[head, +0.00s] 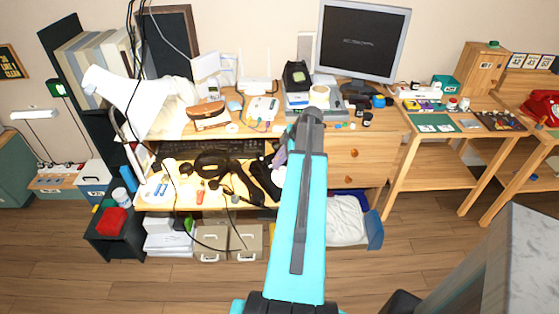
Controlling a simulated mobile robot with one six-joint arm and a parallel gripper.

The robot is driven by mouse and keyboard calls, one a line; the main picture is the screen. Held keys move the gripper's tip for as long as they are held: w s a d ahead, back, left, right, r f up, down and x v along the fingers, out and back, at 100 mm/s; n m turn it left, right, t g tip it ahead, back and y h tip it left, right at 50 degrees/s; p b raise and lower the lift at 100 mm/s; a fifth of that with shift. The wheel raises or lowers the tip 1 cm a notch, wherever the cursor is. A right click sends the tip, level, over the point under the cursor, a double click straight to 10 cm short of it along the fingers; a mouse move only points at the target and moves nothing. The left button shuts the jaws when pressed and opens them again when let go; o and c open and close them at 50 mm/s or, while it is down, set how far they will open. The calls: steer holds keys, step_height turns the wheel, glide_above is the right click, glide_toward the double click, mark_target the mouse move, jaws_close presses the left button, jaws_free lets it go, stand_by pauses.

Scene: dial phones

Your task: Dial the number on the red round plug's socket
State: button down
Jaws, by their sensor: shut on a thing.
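A red telephone (545,107) stands on the wooden table at the far right, cut off by the picture edge. A white device (262,109) sits on the desk left of my arm; I cannot tell whether it is a phone. A white bar with small red spots (412,92) lies on the right-hand table and may be a socket strip. I cannot pick out a red round plug or read any socket number at this size. My cyan arm reaches over the desk's middle. My gripper is hidden beyond the arm, so its jaws and whatever they hold do not show.
The wooden desk (350,150) is crowded with a monitor (362,40), a white lamp (135,100), a black keyboard (235,147) and loose cables. Boxes (245,241) stand below it. A grey block (525,255) is near at lower right. Clear floor (150,285) lies in front.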

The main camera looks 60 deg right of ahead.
steer(key=shift+f, duration=0.2)
steer(key=shift+w+d+f+b, duration=0.1)
steer(key=shift+w+f+b, duration=0.1)
steer(key=shift+f+b, duration=0.25)
steer(key=shift+w+d+f+b, duration=0.1)
steer(key=shift+w+f+b, duration=0.2)
steer(key=shift+b, duration=0.35)
stand_by(1.1)
steer(key=shift+s+d, duration=0.1)
steer(key=shift+d, duration=0.05)
steer(key=shift+d, duration=0.5)
steer(key=shift+s+d, duration=0.15)
stand_by(0.5)
steer(key=shift+s+d+b, duration=0.1)
steer(key=shift+d+b, duration=0.2)
steer(key=shift+d, duration=0.1)
steer(key=shift+s, duration=0.15)
